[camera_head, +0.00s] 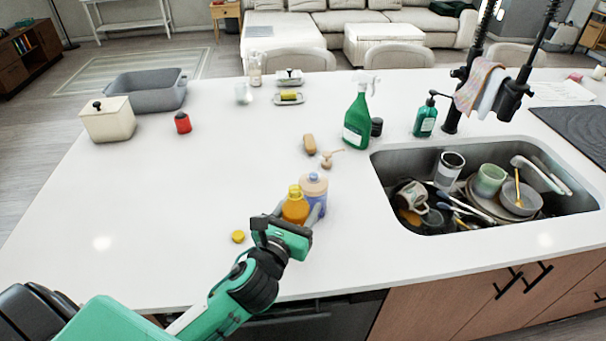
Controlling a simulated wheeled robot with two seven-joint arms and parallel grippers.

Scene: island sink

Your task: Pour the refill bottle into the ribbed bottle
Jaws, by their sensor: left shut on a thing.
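The orange refill bottle (295,209) with a yellow neck stands near the middle of the counter, upright or nearly so. My left gripper (298,212) reaches in from the front and is shut on it, with a finger on each side. The ribbed bottle (314,186), peach and bluish-purple, stands just behind and to the right. The refill bottle and gripper partly hide it; I cannot tell whether the two bottles touch. A yellow cap (238,237) lies to the left. A beige pump head (328,159) lies behind the bottles. My right gripper is not in view.
The sink (386,165) at the right holds several dishes. A green spray bottle (356,124), a dark jar (376,127) and a teal soap bottle (425,119) stand behind. A brown brush or sponge (309,144) lies near the pump head. The left counter is mostly clear.

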